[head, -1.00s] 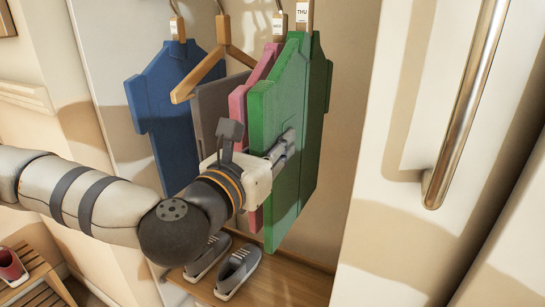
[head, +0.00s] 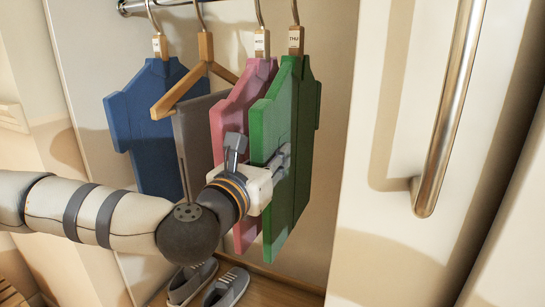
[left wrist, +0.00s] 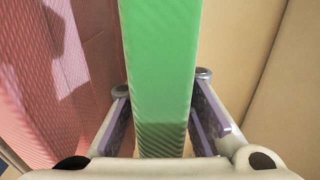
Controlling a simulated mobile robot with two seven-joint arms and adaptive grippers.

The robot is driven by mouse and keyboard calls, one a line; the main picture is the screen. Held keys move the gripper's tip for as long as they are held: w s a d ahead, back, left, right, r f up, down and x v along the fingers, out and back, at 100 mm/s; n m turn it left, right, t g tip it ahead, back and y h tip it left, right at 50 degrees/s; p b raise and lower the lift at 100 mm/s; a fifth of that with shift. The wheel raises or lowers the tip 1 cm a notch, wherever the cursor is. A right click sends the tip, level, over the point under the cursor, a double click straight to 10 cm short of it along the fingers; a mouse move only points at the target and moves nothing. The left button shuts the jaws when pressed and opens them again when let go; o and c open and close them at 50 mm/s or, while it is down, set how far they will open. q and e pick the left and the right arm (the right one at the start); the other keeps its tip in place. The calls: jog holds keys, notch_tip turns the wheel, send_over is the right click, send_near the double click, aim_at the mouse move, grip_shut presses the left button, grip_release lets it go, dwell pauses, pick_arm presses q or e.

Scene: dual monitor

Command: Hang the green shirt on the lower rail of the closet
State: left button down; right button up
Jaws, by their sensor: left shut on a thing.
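The green shirt (head: 285,160) hangs upright from a hanger with a THU tag, at the right end of the row of clothes. My left gripper (head: 279,165) is shut on the green shirt at mid-height, coming from the left. In the left wrist view the green shirt (left wrist: 160,60) stands between its two fingers (left wrist: 162,95). The lower rail (head: 140,6) shows only at the top left of the head view. The top of the green shirt's hook is cut off, so I cannot tell whether it rests on the rail. My right gripper is not in view.
A pink shirt (head: 240,110) hangs close left of the green one. Further left are grey trousers (head: 188,135) on a wooden hanger (head: 205,75) and a blue shirt (head: 150,125). Shoes (head: 226,287) stand below. A white door with a metal handle (head: 450,110) is at the right.

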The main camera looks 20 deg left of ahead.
pick_arm(q)
jog(key=shift+r, duration=0.1)
jog(key=c, duration=1.4)
grip_release()
jog(key=shift+o, duration=0.2)
